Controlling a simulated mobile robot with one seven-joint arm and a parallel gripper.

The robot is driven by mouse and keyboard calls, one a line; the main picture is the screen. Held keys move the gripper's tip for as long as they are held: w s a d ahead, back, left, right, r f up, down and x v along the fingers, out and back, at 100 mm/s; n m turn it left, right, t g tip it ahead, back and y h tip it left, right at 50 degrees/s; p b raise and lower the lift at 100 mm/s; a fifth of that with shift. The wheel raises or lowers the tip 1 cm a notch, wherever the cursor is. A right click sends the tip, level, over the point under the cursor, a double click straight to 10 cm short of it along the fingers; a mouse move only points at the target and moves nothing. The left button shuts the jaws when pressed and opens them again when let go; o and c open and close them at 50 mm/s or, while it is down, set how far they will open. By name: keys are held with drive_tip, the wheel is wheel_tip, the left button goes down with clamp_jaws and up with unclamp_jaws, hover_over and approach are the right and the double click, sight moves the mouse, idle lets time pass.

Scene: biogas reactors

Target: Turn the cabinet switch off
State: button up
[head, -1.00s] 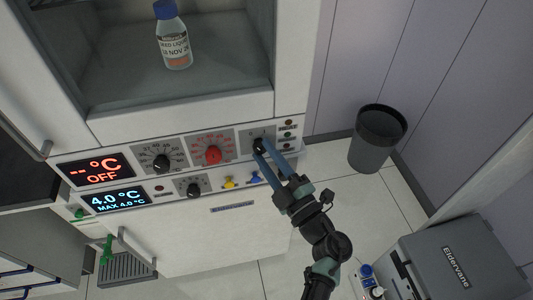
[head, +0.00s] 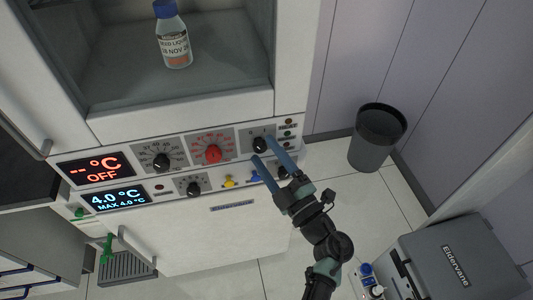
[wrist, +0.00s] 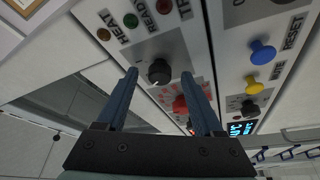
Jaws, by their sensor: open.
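The cabinet switch is a black knob (head: 260,145) on a grey plate at the right end of the cabinet's control panel. It also shows in the wrist view as a black knob (wrist: 159,72) with a light pointer mark, beside the HEAT and READY lamps. My gripper (head: 262,147) is open at the switch in the head view. In the wrist view its two blue fingers (wrist: 166,76) stand apart, with the knob between them in the picture and nothing gripped. I cannot tell whether a finger touches it. The upper display (head: 95,169) reads "-- °C OFF".
A red knob (head: 213,154) and another black knob (head: 161,162) sit left of the switch. Below are a yellow knob (head: 229,181) and a second display (head: 115,199) reading 4.0 °C. A bottle (head: 172,36) stands inside the cabinet. A dark bin (head: 377,137) stands right.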

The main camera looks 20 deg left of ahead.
drive_tip(key=v, duration=1.2)
drive_tip(key=shift+s+d, duration=0.2)
